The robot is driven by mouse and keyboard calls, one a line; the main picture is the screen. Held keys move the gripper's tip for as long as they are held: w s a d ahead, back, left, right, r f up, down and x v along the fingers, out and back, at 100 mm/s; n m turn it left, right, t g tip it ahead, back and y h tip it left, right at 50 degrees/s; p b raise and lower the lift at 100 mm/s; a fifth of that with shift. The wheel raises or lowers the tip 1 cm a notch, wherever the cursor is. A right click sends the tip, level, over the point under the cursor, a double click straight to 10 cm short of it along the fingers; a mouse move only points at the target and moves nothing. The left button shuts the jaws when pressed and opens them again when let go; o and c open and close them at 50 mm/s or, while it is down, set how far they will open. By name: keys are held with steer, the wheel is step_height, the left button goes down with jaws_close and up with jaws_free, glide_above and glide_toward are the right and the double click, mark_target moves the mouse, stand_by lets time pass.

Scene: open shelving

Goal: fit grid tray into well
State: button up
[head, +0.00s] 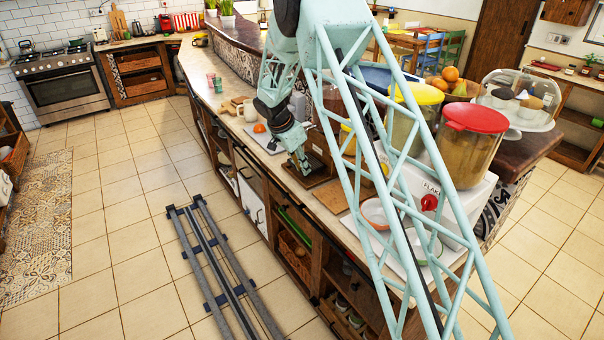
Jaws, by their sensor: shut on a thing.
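My gripper (302,164) points down over the counter, at a low dark brown base (318,181). Its fingers are small in this view and end at or just above the base. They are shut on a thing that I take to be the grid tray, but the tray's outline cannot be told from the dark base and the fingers. The well cannot be made out clearly; it may be in the dark base under my gripper. I cannot tell whether the tray touches it.
Dispensers with a yellow lid (417,93) and a red lid (476,118) stand to the right, near bowls (376,213). A tan board (331,196) lies in front. A white board with an orange item (260,128) lies left. My lattice arm link crosses the view.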

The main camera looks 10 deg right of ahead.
steer(key=shift+w, duration=0.3)
steer(key=shift+f, duration=0.1)
steer(key=shift+f, duration=1.65)
steer(key=shift+f+b, duration=0.2)
steer(key=shift+b, duration=0.1)
steer(key=o, duration=0.9)
steer(key=shift+r+p, duration=0.25)
steer(key=shift+p, duration=0.1)
steer(key=shift+v, duration=5.95)
